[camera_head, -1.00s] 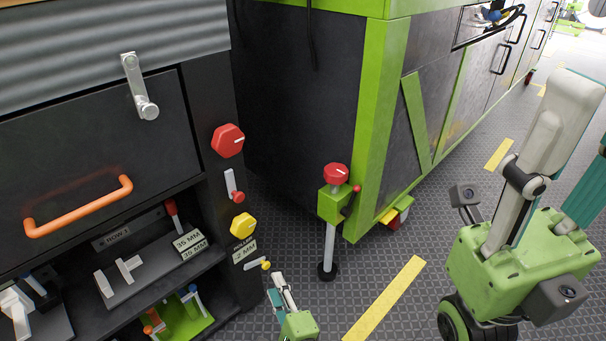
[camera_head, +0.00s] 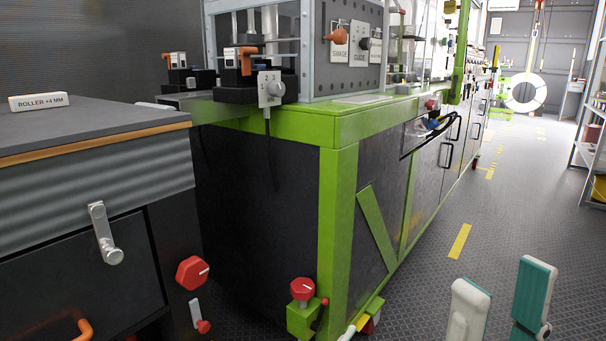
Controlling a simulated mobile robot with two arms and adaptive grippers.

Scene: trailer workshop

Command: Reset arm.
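My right gripper (camera_head: 504,275) shows only by its two white and teal fingers at the bottom right of the head view. The fingers stand upright and apart with bare floor showing between them, so it is open and empty. Its body is below the picture edge. My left gripper is out of the picture. No other object is named by the task.
A dark cabinet with a grey top (camera_head: 75,128) stands at left. A green-edged machine bench (camera_head: 337,210) runs away beside it, with a red knob (camera_head: 302,288) at its front corner. The floor aisle (camera_head: 510,205) at right is clear. Shelves (camera_head: 588,155) stand far right.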

